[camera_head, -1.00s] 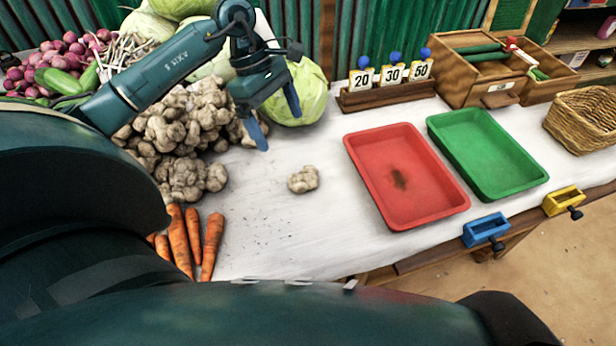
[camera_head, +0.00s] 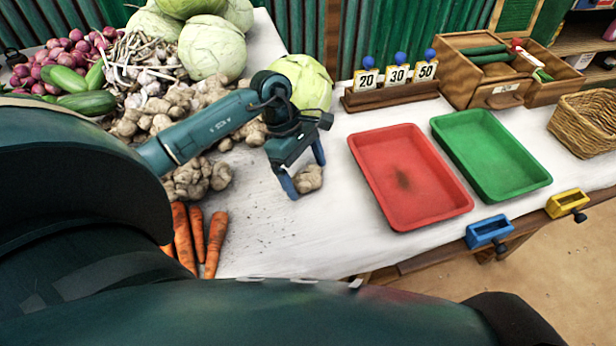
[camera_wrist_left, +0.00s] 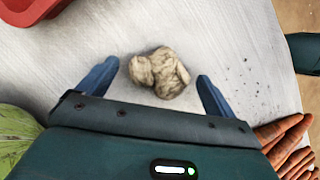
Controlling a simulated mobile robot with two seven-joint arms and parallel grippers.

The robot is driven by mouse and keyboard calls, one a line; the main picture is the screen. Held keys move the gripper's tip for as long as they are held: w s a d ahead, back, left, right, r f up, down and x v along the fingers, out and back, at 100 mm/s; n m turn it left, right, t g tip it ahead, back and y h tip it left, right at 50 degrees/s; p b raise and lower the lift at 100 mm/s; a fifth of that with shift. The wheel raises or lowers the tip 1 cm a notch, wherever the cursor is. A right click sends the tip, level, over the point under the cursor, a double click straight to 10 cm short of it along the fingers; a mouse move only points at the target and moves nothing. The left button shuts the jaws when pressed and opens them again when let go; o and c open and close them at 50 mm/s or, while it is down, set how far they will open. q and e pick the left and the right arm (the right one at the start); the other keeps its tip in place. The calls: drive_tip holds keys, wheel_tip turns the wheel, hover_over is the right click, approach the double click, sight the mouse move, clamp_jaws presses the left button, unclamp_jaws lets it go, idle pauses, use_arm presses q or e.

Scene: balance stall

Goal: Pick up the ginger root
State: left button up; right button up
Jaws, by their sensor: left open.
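A single knobbly beige ginger root (camera_head: 308,179) lies apart from the pile on the white tabletop. My left gripper (camera_head: 306,182) is open over it, pointing down, and partly hides it in the head view. In the left wrist view the ginger root (camera_wrist_left: 160,73) lies just ahead of and between the two blue fingers of the left gripper (camera_wrist_left: 156,84), with gaps on both sides. I cannot tell how high the fingertips are above the table. My right gripper is not in view.
A red tray (camera_head: 410,178) and a green tray (camera_head: 491,155) are to the right. The ginger pile (camera_head: 198,178) and carrots (camera_head: 216,238) are to the left. A cabbage (camera_head: 303,82) is behind the gripper. White table between pile and red tray is mostly clear.

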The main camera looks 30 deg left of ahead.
use_arm(q)
drive_tip(key=shift+f, duration=0.2)
drive_tip(key=c, duration=1.1)
drive_tip(key=shift+r, duration=0.1)
